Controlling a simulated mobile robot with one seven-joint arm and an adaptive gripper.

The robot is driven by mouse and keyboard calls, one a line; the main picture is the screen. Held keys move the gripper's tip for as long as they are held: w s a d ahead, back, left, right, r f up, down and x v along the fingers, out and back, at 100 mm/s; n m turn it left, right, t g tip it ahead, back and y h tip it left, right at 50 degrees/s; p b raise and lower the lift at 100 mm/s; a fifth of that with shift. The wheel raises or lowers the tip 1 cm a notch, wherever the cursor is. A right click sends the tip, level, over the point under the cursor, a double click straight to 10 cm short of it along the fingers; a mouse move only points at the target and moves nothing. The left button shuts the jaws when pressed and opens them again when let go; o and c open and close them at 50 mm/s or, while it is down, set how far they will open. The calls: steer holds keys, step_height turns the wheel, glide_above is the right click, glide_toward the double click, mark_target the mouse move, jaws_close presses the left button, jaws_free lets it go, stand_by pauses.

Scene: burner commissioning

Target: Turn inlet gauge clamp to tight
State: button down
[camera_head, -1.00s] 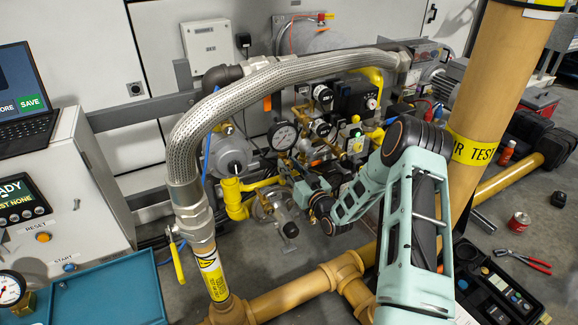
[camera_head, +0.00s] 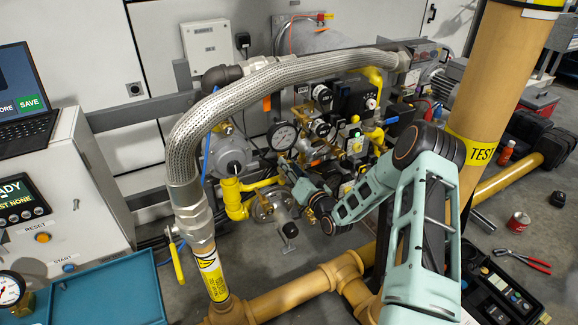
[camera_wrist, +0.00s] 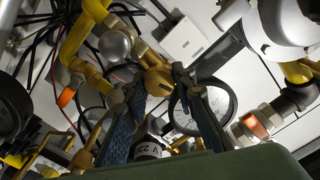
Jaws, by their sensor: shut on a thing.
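The inlet gauge (camera_head: 283,136), a round white dial with a black rim, sits on the pipework. In the wrist view the gauge (camera_wrist: 208,106) is partly hidden behind my right finger. A brass-coloured fitting (camera_wrist: 157,80), apparently the gauge clamp, lies between my two fingertips. My gripper (camera_wrist: 156,86) is shut on it, with one blue-grey finger on each side. In the head view my gripper (camera_head: 287,168) is just below the gauge, and the clamp cannot be made out there.
A braided hose (camera_head: 255,88) arches over the pipework at left. Yellow gas pipe (camera_head: 238,200) and a grey regulator (camera_head: 229,155) stand left of my gripper. Valves and black dials (camera_head: 322,95) crowd the right. A thick tan column (camera_head: 500,80) stands right of my arm.

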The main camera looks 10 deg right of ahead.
steer(key=shift+f, duration=0.1)
steer(key=c, duration=1.6)
jaws_free()
steer(key=v, duration=1.2)
